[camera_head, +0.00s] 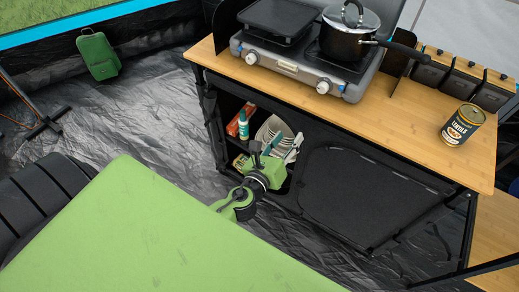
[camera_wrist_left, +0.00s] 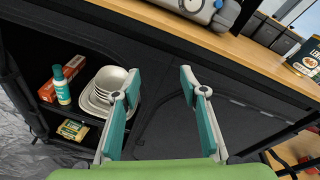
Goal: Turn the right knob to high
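The two-burner camp stove (camera_head: 299,66) stands on the wooden counter. Its right knob (camera_head: 323,87) is a pale round dial on the front panel, and the left knob (camera_head: 251,58) is farther left. The right knob's setting is too small to read. My left gripper (camera_head: 264,147) is in front of the cabinet, below the counter and apart from the stove. In the left wrist view its teal-padded fingers (camera_wrist_left: 160,85) are spread with nothing between them. My right gripper is out of view.
A lidded black pot (camera_head: 346,42) sits on the right burner, its handle pointing right. A black griddle (camera_head: 278,18) covers the left burner. A lentils can (camera_head: 462,125) stands on the counter's right part. The counter's front edge (camera_head: 350,126) overhangs shelves holding stacked bowls (camera_wrist_left: 104,90).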

